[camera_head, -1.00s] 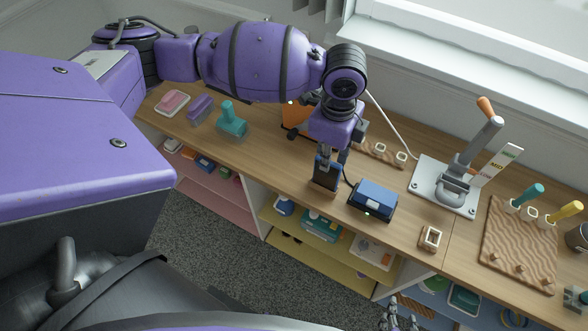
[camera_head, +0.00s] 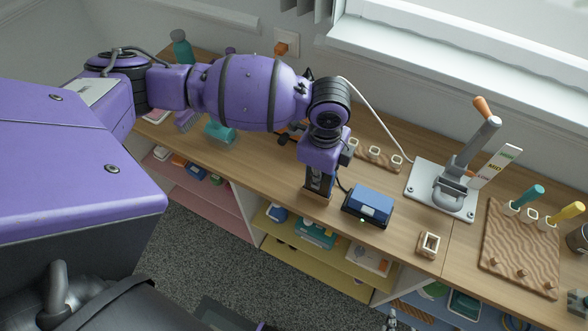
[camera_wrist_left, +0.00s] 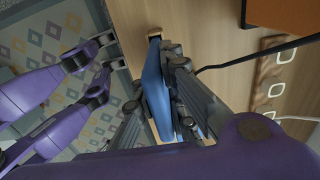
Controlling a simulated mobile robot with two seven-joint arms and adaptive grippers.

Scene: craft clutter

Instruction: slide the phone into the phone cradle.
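The phone, a slim slab with a blue side, stands between the fingers of my left gripper (camera_head: 321,172). In the head view the phone (camera_head: 318,184) looks dark and upright, and its lower end is at the small wooden phone cradle (camera_head: 315,196) near the desk's front edge. In the left wrist view the phone (camera_wrist_left: 157,88) is edge-on, with a finger against each side. A dark slot in the cradle (camera_wrist_left: 154,38) shows just past the phone's end. How deep the phone sits is hidden. Only a bit of my right gripper (camera_head: 392,321) shows at the bottom edge.
A blue box device (camera_head: 368,204) with a cable stands close right of the cradle. Farther right are a lever press (camera_head: 452,180), a small wooden frame (camera_head: 428,243) and a wavy peg board (camera_head: 520,245). A teal stamp (camera_head: 220,131) lies left.

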